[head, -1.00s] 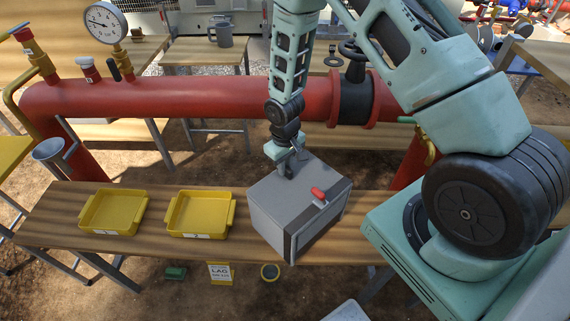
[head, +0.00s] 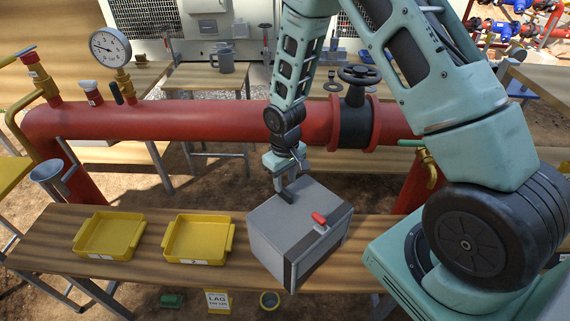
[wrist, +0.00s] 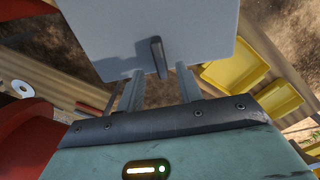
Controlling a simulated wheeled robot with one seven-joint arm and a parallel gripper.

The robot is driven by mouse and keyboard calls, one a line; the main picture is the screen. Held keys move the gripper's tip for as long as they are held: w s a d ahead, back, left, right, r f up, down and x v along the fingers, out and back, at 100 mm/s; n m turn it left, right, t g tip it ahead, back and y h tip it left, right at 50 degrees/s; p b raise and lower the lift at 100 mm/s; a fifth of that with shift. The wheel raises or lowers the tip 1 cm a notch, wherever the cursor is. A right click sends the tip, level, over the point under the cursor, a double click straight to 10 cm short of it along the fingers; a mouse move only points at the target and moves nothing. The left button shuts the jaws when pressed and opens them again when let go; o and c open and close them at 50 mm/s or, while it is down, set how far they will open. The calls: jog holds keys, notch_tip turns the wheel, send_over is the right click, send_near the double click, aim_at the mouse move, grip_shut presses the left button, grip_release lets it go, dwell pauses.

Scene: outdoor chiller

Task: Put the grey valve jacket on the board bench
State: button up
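The grey valve jacket (head: 278,232) is a boxy shell with a dark band and a red latch (head: 319,218). It sits on the wooden-topped front bench (head: 60,232), right of two yellow trays. My gripper (head: 281,182) is above its far-left part, beside a dark handle (head: 286,196). In the wrist view, my gripper (wrist: 159,68) has its two fingers spread apart. The handle (wrist: 158,57) stands in the gap near the tips with space on both sides. The jacket's pale face (wrist: 150,25) fills the top. I cannot tell whether the fingers touch it.
Two yellow trays, the left one (head: 82,247) and the right one (head: 170,249), share the front bench. A red pipe (head: 210,120) with a black valve (head: 354,112) runs behind it. A gauge (head: 110,47) rises at left. A further wooden table (head: 195,78) holds a grey mug (head: 222,58).

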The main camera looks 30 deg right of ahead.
notch_tip(320, 180, up, 7)
jog(key=b, duration=0.2)
jog(key=s+a+r+n, duration=0.2)
jog(key=s+a+r, duration=0.6)
jog(key=a, duration=0.2)
jog(key=s+a+r+n, duration=0.1)
jog(key=s+a+r, duration=0.2)
jog(key=s, duration=0.5)
jog(key=s+a+r+n, duration=0.2)
jog(key=s+a+r, duration=0.1)
jog(key=s, duration=0.5)
jog(key=shift+s+a+n+y, duration=0.2)
jog(key=shift+a+n+y, duration=0.1)
jog(key=shift+r, duration=0.1)
